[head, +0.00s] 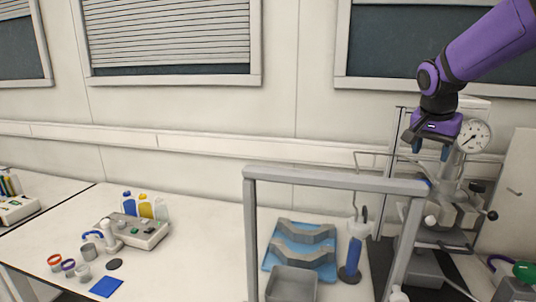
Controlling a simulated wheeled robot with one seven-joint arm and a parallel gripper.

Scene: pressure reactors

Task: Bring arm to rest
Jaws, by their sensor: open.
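My arm (485,45) is purple and black and reaches in from the upper right corner of the head view. My gripper (431,152) hangs from it pointing down, with its two dark blue fingers apart and nothing visible between them. It is in the air at the right, in front of the reactor apparatus (455,215) with its round pressure gauge (473,136). The gauge is just right of the gripper. The gap between the gripper and the apparatus behind it cannot be judged from this one view.
A grey frame (335,179) stands on the white bench, below and left of my gripper. Near it are a blue tray with grey holders (302,246), a grey bin (291,284) and a blue cylinder (351,258). Bottles (145,206) and small cups (68,266) stand left. The bench's middle is clear.

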